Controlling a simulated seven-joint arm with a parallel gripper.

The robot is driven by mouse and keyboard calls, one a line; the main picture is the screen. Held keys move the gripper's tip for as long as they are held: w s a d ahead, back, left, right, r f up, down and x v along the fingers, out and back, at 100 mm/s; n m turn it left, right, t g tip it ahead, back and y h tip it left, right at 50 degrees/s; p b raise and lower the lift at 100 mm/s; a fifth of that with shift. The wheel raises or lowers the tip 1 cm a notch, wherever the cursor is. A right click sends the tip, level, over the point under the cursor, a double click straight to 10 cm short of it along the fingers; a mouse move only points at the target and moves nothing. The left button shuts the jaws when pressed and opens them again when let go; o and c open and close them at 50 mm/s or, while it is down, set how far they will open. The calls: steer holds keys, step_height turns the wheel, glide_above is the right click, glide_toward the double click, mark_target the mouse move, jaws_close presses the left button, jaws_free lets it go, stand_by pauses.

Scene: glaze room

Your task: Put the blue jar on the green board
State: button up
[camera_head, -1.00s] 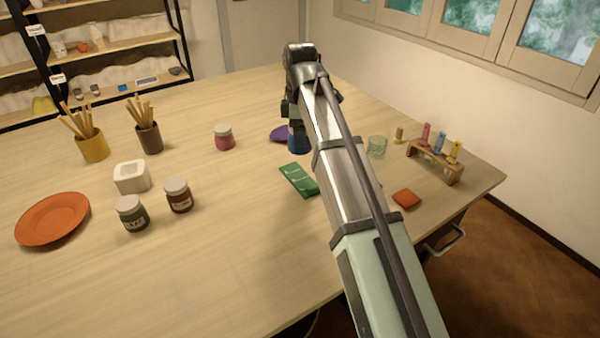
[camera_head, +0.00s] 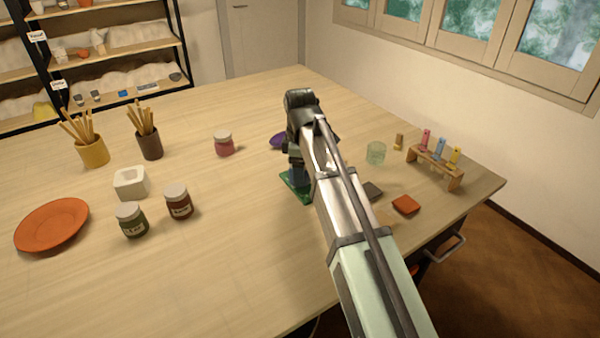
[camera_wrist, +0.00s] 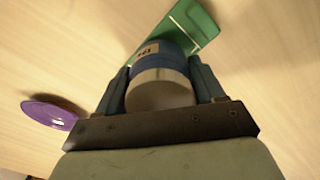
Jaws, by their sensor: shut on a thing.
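The blue jar (camera_wrist: 170,53), with a pale lid and a small label, is held between the two fingers of my gripper (camera_wrist: 160,80) in the wrist view. In the head view my gripper (camera_head: 297,160) and arm hide most of the jar. The green board (camera_head: 288,181) lies flat on the table under the gripper, partly covered by it. In the wrist view the green board (camera_wrist: 195,22) extends beyond the jar, whose far end overlaps it in the picture. I cannot tell whether the jar touches the board.
A purple dish (camera_head: 276,142) lies just behind the gripper. A glass (camera_head: 376,152), a dark tile (camera_head: 372,191) and an orange tile (camera_head: 406,204) are to the right, near a rack (camera_head: 435,166). A pink jar (camera_head: 224,145) is to the left.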

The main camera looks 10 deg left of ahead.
steer(key=shift+f, duration=0.45)
steer(key=shift+f, duration=0.1)
steer(key=o, duration=1.3)
step_height(320, 180, up, 12)
steer(key=shift+r, duration=0.1)
